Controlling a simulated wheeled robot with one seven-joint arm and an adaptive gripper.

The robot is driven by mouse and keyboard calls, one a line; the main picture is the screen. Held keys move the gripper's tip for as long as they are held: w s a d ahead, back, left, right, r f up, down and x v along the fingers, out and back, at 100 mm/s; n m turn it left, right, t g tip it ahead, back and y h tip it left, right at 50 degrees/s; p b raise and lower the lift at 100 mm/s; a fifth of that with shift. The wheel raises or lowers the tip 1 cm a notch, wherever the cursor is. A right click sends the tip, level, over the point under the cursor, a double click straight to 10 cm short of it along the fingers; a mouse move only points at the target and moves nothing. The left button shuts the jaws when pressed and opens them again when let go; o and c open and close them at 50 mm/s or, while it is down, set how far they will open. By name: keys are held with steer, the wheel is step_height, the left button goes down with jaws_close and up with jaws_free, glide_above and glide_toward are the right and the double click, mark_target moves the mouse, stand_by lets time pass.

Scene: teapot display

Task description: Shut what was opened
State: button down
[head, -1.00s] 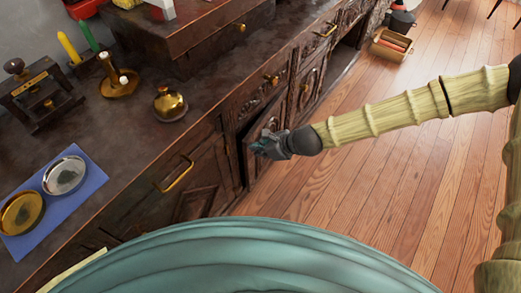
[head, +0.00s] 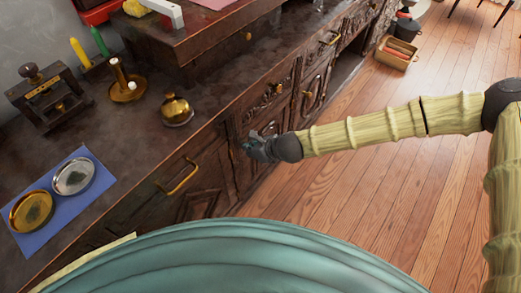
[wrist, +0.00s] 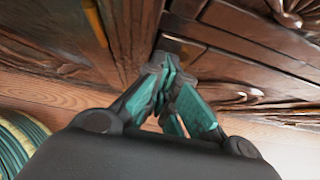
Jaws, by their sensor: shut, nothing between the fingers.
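The dark carved wooden cabinet (head: 205,150) runs diagonally through the head view. One carved door (head: 262,172) on its front is beside my gripper (head: 248,148), partly hidden by it. The door looks close to the cabinet front; whether it is fully flush I cannot tell. In the wrist view my gripper (wrist: 172,88) is shut and empty, its teal fingertips together right at the dark wood, by a seam between panels. Contact with the wood is not clear.
A brass bell-shaped pot (head: 176,110), a candle holder (head: 127,88) and a blue mat (head: 92,172) with two round dishes are on the cabinet top. A drawer with a brass handle (head: 180,178) is left of my gripper. The wooden floor (head: 350,185) to the right is mostly clear.

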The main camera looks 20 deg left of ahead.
steer(key=shift+w+a+r, duration=0.1)
steer(key=shift+a+r, duration=0.15)
steer(key=shift+a, duration=0.15)
steer(key=shift+d, duration=0.15)
steer(key=s+d+r+p, duration=0.2)
steer(key=d+r, duration=0.4)
steer(key=d, duration=0.5)
steer(key=shift+s+r+p, duration=0.3)
steer(key=shift+s+p, duration=0.05)
steer(key=shift+p, duration=0.25)
steer(key=shift+d, duration=0.15)
